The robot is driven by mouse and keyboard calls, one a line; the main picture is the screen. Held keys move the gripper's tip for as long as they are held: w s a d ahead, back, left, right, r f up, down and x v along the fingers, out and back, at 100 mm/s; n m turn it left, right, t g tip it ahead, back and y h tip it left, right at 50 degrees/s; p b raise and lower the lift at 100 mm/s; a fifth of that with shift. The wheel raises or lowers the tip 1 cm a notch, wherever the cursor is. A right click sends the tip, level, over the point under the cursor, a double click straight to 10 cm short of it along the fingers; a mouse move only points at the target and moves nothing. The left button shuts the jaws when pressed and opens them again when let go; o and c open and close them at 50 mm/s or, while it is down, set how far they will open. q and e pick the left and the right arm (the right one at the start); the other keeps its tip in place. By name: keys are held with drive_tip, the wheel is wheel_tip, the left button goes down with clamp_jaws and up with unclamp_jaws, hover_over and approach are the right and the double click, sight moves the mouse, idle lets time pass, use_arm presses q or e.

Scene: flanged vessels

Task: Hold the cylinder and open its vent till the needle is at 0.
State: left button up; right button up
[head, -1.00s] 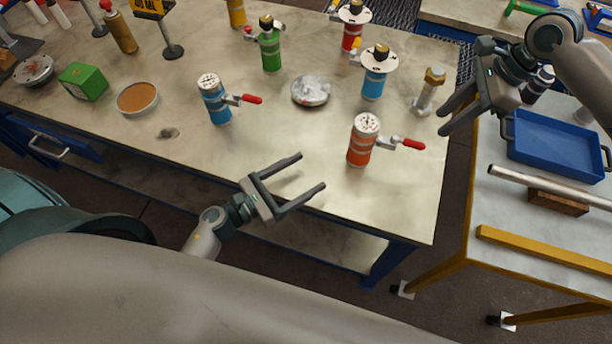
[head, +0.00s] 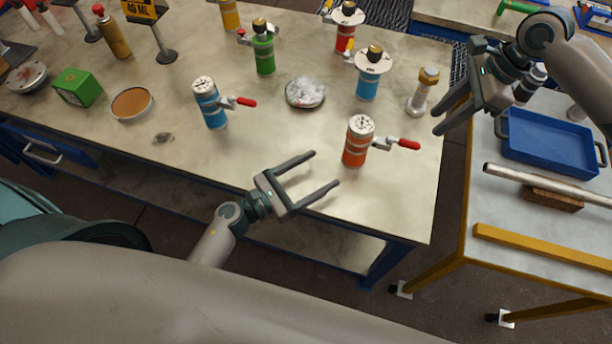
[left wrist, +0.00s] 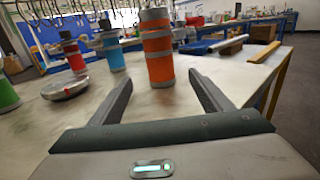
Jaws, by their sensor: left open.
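An orange cylinder (head: 355,150) with grey bands stands upright near the table's front right. Its top carries a white dial (head: 361,125); the needle is too small to read. A vent with a red lever (head: 402,144) sticks out to its right. My left gripper (head: 326,168) is open and empty, in front and left of the orange cylinder, fingers pointing at it. A similar blue cylinder (head: 211,108) with a red lever stands further left. My right gripper (head: 436,122) is open and empty at the right.
A metal dish (head: 305,92) lies behind and left of the orange cylinder. A side table at right holds a blue tray (head: 548,168). The table front is clear.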

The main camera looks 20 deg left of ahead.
sight(358, 149)
use_arm(q)
drive_tip(key=x, duration=1.3)
drive_tip(key=shift+w+d, duration=0.1)
drive_tip(key=c, duration=1.6)
drive_tip(key=shift+c, duration=0.2)
